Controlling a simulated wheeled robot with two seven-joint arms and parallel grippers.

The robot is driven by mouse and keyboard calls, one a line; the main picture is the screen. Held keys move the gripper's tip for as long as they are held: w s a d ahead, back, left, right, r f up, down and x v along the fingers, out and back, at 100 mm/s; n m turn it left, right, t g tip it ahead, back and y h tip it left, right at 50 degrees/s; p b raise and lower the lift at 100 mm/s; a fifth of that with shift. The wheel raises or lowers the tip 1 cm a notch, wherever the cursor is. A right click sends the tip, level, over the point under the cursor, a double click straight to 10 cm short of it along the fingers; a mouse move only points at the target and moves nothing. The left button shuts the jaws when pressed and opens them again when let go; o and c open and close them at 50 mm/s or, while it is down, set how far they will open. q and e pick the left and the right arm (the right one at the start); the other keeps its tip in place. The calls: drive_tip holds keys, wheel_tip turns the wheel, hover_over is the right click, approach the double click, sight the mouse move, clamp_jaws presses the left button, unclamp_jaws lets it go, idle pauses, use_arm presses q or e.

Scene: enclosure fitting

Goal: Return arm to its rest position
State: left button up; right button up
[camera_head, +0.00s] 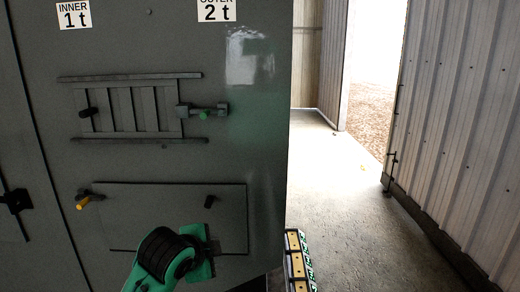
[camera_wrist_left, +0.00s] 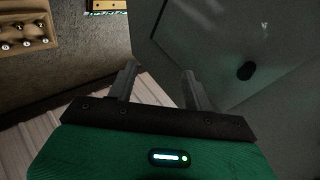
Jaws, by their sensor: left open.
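My left arm comes in at the bottom of the head view, and its gripper (camera_head: 205,252) is in front of the lower panel (camera_head: 150,215) of the grey-green enclosure (camera_head: 255,150). In the left wrist view, the gripper (camera_wrist_left: 158,82) has its two fingers spread with nothing between them. A dark knob (camera_wrist_left: 245,71) on the panel shows to the right of the fingers, apart from them; it also shows in the head view (camera_head: 210,202). My right gripper is not in view.
A slatted panel (camera_head: 122,108) with a green-tipped latch (camera_head: 203,115) is above. A yellow-tipped handle (camera_head: 82,202) is at the lower left. A rack with yellowish blocks (camera_head: 297,262) stands right of the enclosure. The concrete floor (camera_head: 350,225) is clear towards the corrugated wall (camera_head: 455,110).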

use_arm(q)
drive_tip(key=s+a+f+n+g, duration=0.1)
drive_tip(key=s+a+f+n, duration=0.1)
drive_tip(key=s+f, duration=0.3)
drive_tip(key=s+a+f+n+g, duration=0.1)
drive_tip(key=s+f+n, duration=0.2)
drive_tip(key=f, duration=0.4)
drive_tip(key=s+a+f+n+g+y, duration=0.1)
drive_tip(key=s+a+f+n, duration=0.2)
drive_tip(key=s+f, duration=0.35)
drive_tip(key=s+a+f+n+g+y, duration=0.1)
drive_tip(key=s+a+f+n+g, duration=0.2)
drive_tip(key=s, duration=0.7)
drive_tip(key=s+a+f+n+y, duration=0.1)
drive_tip(key=s+a+f+n, duration=0.25)
drive_tip(key=s+f, duration=0.35)
wheel_tip(320, 180, down, 31)
drive_tip(key=s+g+b, duration=0.1)
drive_tip(key=s+g, duration=0.1)
drive_tip(key=s+a+f+b, duration=0.1)
drive_tip(key=s+a+f, duration=0.2)
drive_tip(key=s+f, duration=1.5)
wheel_tip(320, 180, down, 2)
drive_tip(key=shift+s+f+g, duration=0.25)
drive_tip(key=shift+s+g, duration=0.1)
drive_tip(key=shift+g, duration=0.05)
